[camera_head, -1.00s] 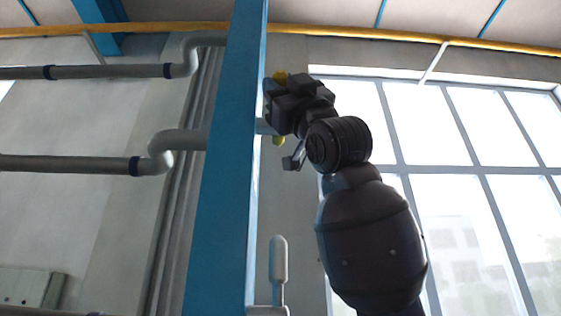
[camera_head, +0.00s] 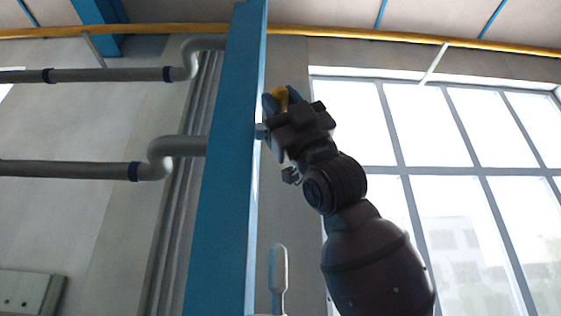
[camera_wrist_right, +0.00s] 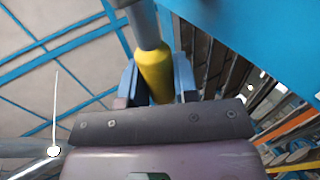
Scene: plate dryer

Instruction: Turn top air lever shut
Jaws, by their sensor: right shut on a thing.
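The top air lever has a yellow handle (camera_wrist_right: 155,72) on a grey shaft (camera_wrist_right: 143,22) in the right wrist view. The lever's pivot is mostly hidden behind the gripper. My left gripper is not in view.
A tall blue column (camera_head: 225,170) stands just left of the gripper. A light lever-like handle (camera_head: 278,268) stands upright lower down beside it. Grey pipes (camera_head: 85,168) run at left. Large windows (camera_head: 450,160) fill the right.

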